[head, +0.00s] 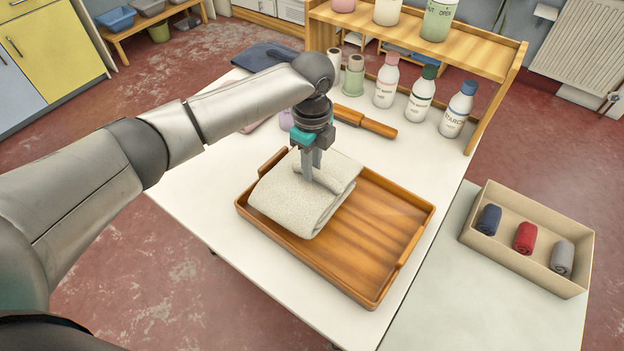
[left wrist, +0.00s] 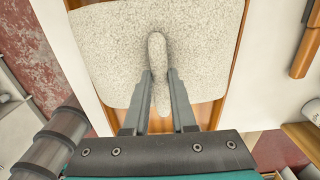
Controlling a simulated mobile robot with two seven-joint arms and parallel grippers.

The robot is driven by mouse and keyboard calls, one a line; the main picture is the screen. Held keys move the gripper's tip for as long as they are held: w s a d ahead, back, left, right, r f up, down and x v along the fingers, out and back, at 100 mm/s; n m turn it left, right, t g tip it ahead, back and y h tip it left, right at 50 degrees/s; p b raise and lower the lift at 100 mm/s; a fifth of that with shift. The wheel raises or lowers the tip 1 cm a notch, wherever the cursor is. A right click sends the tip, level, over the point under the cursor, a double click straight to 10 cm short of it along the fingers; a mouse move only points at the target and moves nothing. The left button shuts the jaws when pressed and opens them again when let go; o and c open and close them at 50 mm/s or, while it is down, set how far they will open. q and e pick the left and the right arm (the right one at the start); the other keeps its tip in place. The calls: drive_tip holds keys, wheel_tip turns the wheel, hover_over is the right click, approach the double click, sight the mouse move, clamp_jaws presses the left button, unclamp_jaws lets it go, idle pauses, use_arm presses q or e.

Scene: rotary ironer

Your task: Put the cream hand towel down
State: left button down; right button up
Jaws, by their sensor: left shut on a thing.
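The cream hand towel (head: 293,203) is folded and lies over the left part of a wooden tray (head: 382,230) on the white table. It also shows in the left wrist view (left wrist: 100,50). My left gripper (head: 308,177) points down at the towel and is shut on a pinched fold of it. In the left wrist view the two fingers (left wrist: 160,82) stand on either side of that raised fold. Whether the towel's underside rests fully on the tray is hidden. My right gripper is not in view.
The tray's right half is bare. A wooden rolling-pin-like tool (head: 365,122) lies behind the tray. Several bottles (head: 422,95) stand under a wooden shelf (head: 450,45). A box (head: 530,240) with rolled cloths stands at right. A dark blue cloth (head: 262,57) lies at the back left.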

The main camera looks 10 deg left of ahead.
use_arm(q)
wheel_tip(320, 180, down, 4)
drive_tip(key=shift+f+b, duration=0.25)
drive_tip(key=shift+b, duration=0.35)
drive_tip(key=shift+r, duration=0.1)
drive_tip(key=c, duration=0.7)
unclamp_jaws()
drive_tip(key=shift+c, duration=0.2)
wheel_tip(320, 180, up, 12)
drive_tip(key=p, duration=0.3)
